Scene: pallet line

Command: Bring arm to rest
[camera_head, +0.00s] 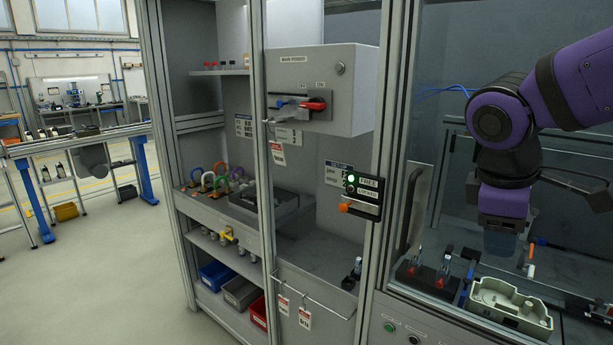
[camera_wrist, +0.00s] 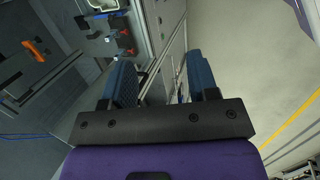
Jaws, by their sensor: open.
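My purple arm enters the head view from the right. My gripper (camera_head: 500,243) hangs down over the bench behind the grey frame post, above and behind the pale casting. In the wrist view its two blue-padded fingers (camera_wrist: 162,78) stand apart with nothing between them. In the head view, the pale hollow casting (camera_head: 508,304) lies near the bench's front edge, below my gripper and apart from it.
Red-handled clamps (camera_head: 411,268) stand left of the casting, and an orange-handled clamp (camera_head: 531,262) stands behind it. A grey switch cabinet (camera_head: 318,88) and a panel with a lit green lamp (camera_head: 363,190) are left of the arm. Open floor (camera_head: 110,285) lies at left.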

